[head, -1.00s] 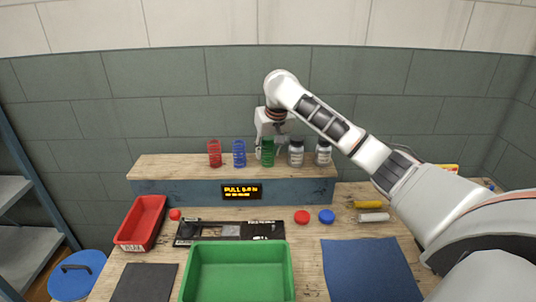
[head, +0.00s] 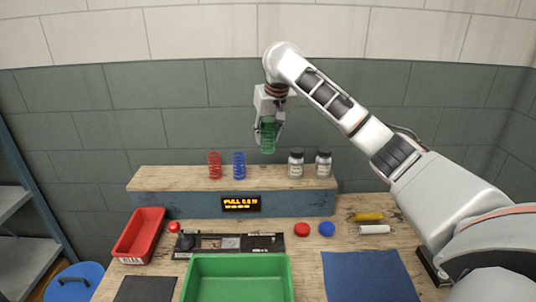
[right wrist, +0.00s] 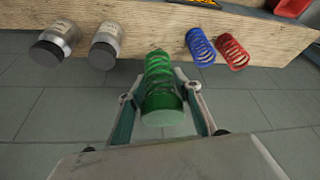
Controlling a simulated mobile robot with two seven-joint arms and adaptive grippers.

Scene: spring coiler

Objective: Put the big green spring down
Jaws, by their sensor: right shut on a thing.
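The big green spring (head: 268,138) is held upright in my right gripper (head: 268,132), in the air above the wooden shelf (head: 160,173). It also shows in the right wrist view (right wrist: 160,92), between the two fingers, which are shut on it. In the head view its lower end is clear of the shelf top. Below it is a bare gap on the shelf between the blue spring and the jars. My left gripper is not in view.
A red spring (head: 214,165) and a blue spring (head: 239,165) stand on the shelf to the left. Two lidded jars (head: 296,163) stand to the right. Below on the bench are a green tray (head: 238,257), a red bin (head: 139,235) and a blue mat (head: 368,277).

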